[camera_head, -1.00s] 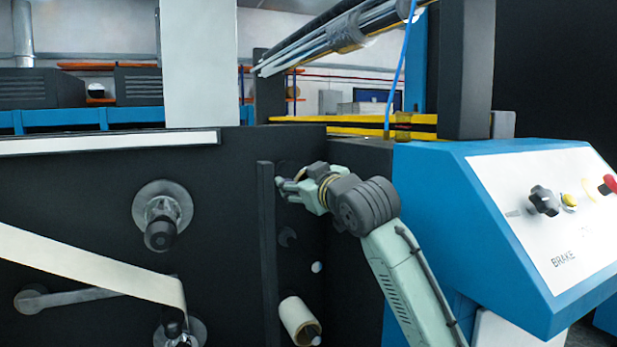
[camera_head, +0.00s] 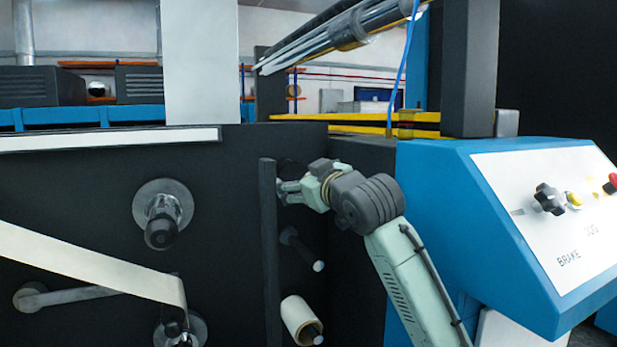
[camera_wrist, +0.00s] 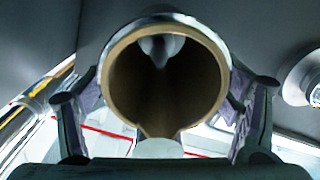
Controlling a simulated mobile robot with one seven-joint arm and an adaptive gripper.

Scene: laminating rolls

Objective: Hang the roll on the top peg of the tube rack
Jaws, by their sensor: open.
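The tube rack (camera_head: 269,250) is a dark upright post with pegs beside it on the machine's dark side. My gripper (camera_head: 286,190) is at its top peg position; that peg is hidden in the head view. In the wrist view a roll with a brown cardboard core (camera_wrist: 118,85) and a thin pale outer edge faces me end-on, between the open fingers of my gripper (camera_wrist: 165,108). A grey rounded tip shows inside the core at its top, seemingly the peg. Whether the fingers touch the roll is unclear.
A bare middle peg (camera_head: 302,250) with a white tip is below my gripper. Another cream roll (camera_head: 297,315) sits on the bottom peg. The blue brake console (camera_head: 480,220) stands close to the right of my arm. A larger spindle (camera_head: 162,215) sticks out at left.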

